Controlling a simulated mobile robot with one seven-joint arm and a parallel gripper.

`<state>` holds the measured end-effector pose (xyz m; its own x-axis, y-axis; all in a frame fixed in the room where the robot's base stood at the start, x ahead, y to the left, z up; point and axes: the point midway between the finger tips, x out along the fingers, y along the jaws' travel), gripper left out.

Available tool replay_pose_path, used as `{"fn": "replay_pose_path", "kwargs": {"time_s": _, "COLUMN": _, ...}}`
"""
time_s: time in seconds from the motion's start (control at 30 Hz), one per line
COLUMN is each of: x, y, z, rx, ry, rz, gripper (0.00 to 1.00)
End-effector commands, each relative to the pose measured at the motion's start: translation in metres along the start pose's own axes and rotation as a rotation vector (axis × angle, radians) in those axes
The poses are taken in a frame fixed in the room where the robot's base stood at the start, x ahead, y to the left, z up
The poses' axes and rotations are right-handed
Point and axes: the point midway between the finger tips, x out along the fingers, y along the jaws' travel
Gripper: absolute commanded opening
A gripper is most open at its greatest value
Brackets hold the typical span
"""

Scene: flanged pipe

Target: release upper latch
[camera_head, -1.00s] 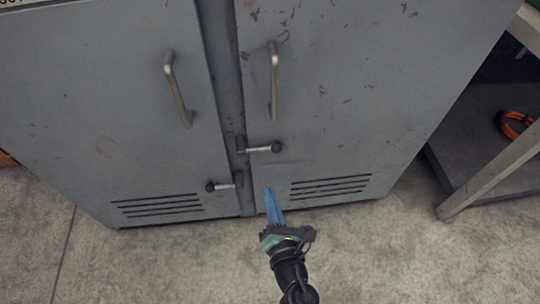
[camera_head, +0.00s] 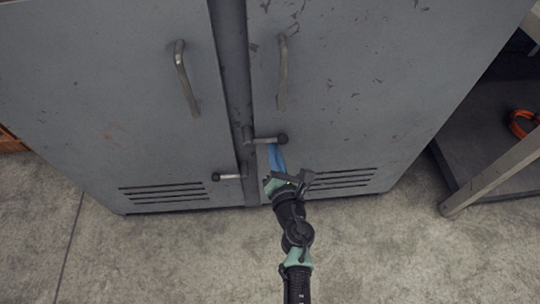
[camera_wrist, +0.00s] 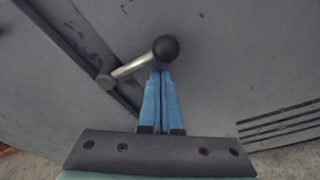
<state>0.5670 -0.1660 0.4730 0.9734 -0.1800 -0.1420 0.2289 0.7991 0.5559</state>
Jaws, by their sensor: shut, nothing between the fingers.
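The grey two-door cabinet (camera_head: 340,90) fills the head view. Its upper latch (camera_head: 266,140) is a short metal lever with a black ball knob, pointing right from the centre post across the right door. It also shows in the wrist view (camera_wrist: 132,66), with its ball at upper right. The lower latch (camera_head: 230,177) points left across the left door. My gripper (camera_head: 273,147) has blue fingers, shut and empty. In the wrist view its fingertips (camera_wrist: 160,73) are just below the lever, close to the ball. I cannot tell whether they touch it.
Two vertical door handles, left (camera_head: 186,78) and right (camera_head: 282,72), stand out above the latches. A shelf frame (camera_head: 492,172) with an orange coil (camera_head: 522,124) stands at the right. The concrete floor (camera_head: 150,260) in front is clear.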

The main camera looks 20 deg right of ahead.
Motion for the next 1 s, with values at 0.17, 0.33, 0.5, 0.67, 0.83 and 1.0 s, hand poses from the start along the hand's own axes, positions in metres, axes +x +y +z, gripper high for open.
{"fn": "replay_pose_path", "kwargs": {"time_s": 0.17, "x": -0.0035, "y": -0.0003, "z": 0.0092, "rx": 0.0, "ry": 0.0, "rz": -0.001, "gripper": 0.0}}
{"fn": "replay_pose_path", "kwargs": {"time_s": 0.33, "x": -0.0037, "y": -0.0009, "z": 0.0089, "rx": 0.0, "ry": 0.0, "rz": -0.001, "gripper": 0.0}}
{"fn": "replay_pose_path", "kwargs": {"time_s": 0.5, "x": -0.0037, "y": -0.0008, "z": 0.0088, "rx": 0.0, "ry": 0.0, "rz": -0.001, "gripper": 0.0}}
{"fn": "replay_pose_path", "kwargs": {"time_s": 0.67, "x": -0.004, "y": 0.0002, "z": 0.0104, "rx": -0.016, "ry": 0.0, "rz": -0.003, "gripper": 0.0}}
{"fn": "replay_pose_path", "kwargs": {"time_s": 0.83, "x": -0.0044, "y": 0.0011, "z": 0.0126, "rx": -0.052, "ry": 0.0, "rz": -0.009, "gripper": 0.0}}
{"fn": "replay_pose_path", "kwargs": {"time_s": 1.0, "x": -0.0047, "y": 0.0017, "z": 0.0141, "rx": -0.075, "ry": 0.001, "rz": -0.014, "gripper": 0.0}}
